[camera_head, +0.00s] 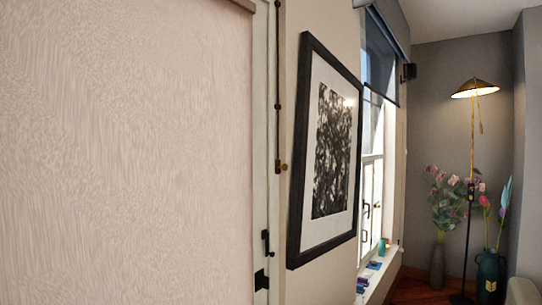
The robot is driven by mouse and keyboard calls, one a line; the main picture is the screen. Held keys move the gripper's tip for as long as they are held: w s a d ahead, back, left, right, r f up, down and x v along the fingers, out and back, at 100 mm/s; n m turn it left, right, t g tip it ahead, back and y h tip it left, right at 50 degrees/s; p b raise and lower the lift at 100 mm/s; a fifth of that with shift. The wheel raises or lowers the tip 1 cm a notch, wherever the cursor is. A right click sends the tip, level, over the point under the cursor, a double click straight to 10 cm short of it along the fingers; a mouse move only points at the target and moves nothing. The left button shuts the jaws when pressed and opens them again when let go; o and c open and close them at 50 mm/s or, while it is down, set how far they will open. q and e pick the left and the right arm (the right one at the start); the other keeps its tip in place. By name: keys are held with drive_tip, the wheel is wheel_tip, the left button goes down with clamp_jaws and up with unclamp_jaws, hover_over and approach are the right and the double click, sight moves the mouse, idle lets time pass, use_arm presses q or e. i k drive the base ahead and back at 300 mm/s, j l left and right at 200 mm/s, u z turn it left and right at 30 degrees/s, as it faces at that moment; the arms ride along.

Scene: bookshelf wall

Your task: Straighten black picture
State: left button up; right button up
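The black picture (334,134), a dark frame with a white mat around a black-and-white tree-like print, hangs on the pale wall right of the middle. I see it at a steep angle, and its left side leans, with the top further right than the bottom. The frame looks slightly tilted, though the slanted view makes the amount hard to tell. Neither of my grippers is in view, and nothing is touching the picture.
A large pale panel (125,150) fills the left half, close by. A window (374,150) with a dark blind (380,60) is right of the picture. A lit floor lamp (475,89), flowers (447,200) and a teal vase (488,275) stand in the far corner.

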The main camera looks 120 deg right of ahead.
sight(326, 174)
drive_tip(key=l+z, duration=0.1)
drive_tip(key=z, duration=0.7)
drive_tip(key=l+z, duration=0.15)
drive_tip(key=z, duration=0.25)
